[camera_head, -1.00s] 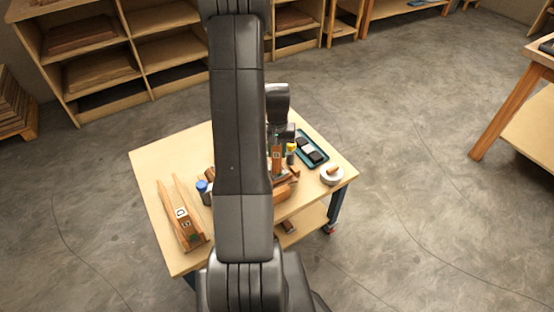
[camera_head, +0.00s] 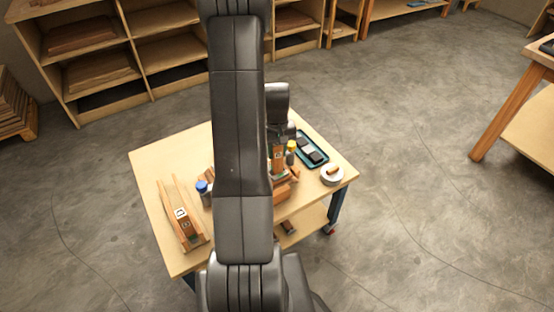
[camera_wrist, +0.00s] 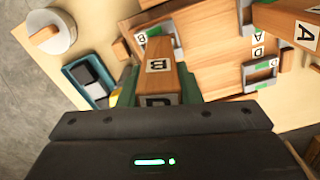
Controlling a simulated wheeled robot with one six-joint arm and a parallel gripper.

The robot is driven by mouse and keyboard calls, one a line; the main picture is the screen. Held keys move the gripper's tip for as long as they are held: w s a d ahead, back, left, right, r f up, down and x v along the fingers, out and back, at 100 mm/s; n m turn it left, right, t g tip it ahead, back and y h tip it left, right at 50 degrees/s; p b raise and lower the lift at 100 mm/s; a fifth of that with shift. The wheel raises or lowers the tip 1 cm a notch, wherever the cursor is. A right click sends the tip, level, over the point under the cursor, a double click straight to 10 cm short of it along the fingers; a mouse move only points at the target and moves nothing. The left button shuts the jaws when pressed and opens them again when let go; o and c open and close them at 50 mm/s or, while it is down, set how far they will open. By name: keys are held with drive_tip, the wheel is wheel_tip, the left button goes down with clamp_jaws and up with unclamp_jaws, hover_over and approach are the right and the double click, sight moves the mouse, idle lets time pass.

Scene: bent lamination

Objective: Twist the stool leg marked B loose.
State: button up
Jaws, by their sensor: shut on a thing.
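The wooden leg marked B (camera_wrist: 160,77) stands between my gripper's fingers in the wrist view, its label turned and a dark mark on its near end. My gripper (camera_wrist: 157,92) is shut on it, with a green-edged finger on each side. The leg rises at the socket labelled B (camera_wrist: 141,37) on the wooden stool seat (camera_wrist: 205,45); the gripper hides part of the joint, so I cannot tell how loose it is. In the head view the leg (camera_head: 278,158) shows just right of my arm, below the wrist.
A leg marked A (camera_wrist: 300,33) juts in close at the wrist view's upper right. A wooden piece marked D (camera_head: 182,215) lies left.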

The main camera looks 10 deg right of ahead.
drive_tip(key=shift+n, duration=1.6)
drive_tip(key=o, duration=1.7)
drive_tip(key=shift+c, duration=0.2)
drive_tip(key=shift+r, duration=0.1)
drive_tip(key=shift+r+p, duration=2.25)
drive_tip(key=shift+r, duration=1.2)
drive_tip(key=shift+f, duration=0.1)
